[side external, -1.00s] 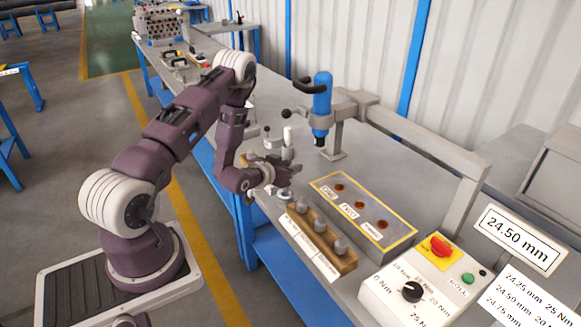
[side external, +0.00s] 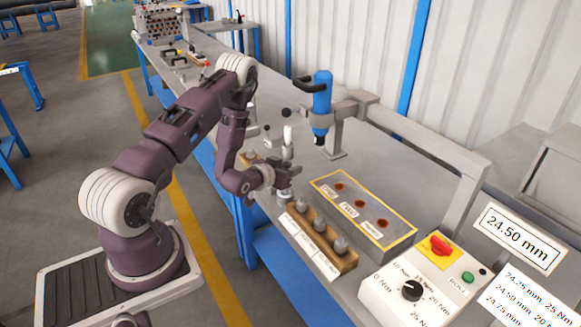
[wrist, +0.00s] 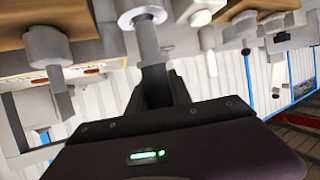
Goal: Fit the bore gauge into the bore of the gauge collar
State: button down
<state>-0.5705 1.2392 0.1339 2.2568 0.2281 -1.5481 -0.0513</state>
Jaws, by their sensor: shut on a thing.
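My gripper (side external: 286,180) is low over the bench, beside the rack of gauges. In the wrist view its dark fingers (wrist: 157,88) are shut on a grey cylindrical shaft, which I take to be the bore gauge (wrist: 150,48). A pale round flange (wrist: 142,18), likely the gauge collar, shows at the shaft's far end. It also shows below the gripper in the side view (side external: 284,201). The shaft lines up with the flange. I cannot tell whether its tip is inside the bore, because the shaft and fingers hide the contact.
A wooden rack (side external: 345,262) with several grey knobbed gauges stands right of my gripper. Behind it is a yellow-edged panel (side external: 395,236). A blue tool (side external: 322,100) hangs on a grey arm. The control box (side external: 385,300) and a 24.50 mm sign (side external: 516,240) stand at right.

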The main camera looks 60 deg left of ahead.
jog(key=shift+f, duration=1.75)
jog(key=c, duration=1.1)
grip_release()
jog(key=v, duration=0.7)
